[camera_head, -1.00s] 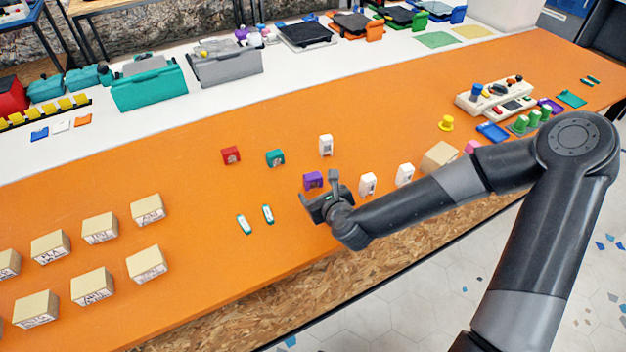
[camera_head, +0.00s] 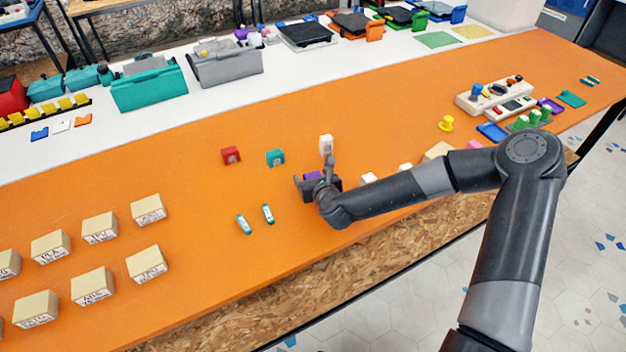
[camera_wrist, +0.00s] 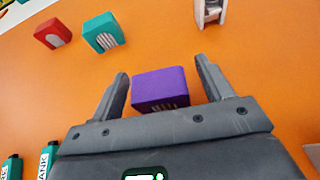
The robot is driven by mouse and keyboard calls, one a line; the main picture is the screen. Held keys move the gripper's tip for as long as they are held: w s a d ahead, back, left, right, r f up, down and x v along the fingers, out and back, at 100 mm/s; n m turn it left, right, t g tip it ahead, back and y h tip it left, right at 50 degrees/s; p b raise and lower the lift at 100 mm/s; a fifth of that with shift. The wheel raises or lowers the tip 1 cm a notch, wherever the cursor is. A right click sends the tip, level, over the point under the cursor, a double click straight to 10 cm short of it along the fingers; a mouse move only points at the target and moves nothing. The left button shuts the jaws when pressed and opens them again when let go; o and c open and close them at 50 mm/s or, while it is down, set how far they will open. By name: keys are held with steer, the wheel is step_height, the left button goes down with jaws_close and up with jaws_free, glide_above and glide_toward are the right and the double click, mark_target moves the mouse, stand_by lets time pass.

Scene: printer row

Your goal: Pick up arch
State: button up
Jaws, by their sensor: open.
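Arch-like blocks stand on the orange table. A purple block (camera_wrist: 160,87) with a ridged front opening lies between the two open fingers of my gripper (camera_wrist: 163,74) in the wrist view, with a gap on each side. In the head view the purple block (camera_head: 312,175) is mostly hidden by my gripper (camera_head: 314,172). A red block (camera_head: 230,155) with an arched opening stands left of the teal one.
A white piece (camera_head: 326,144) stands just behind my gripper. More white pieces (camera_head: 368,178) are partly hidden behind my arm. Tan boxes (camera_head: 148,209) stand in rows at left.

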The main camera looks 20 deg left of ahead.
steer(key=shift+x, duration=0.8)
steer(key=shift+c, duration=0.3)
steer(key=c, duration=1)
steer(key=shift+r, duration=0.1)
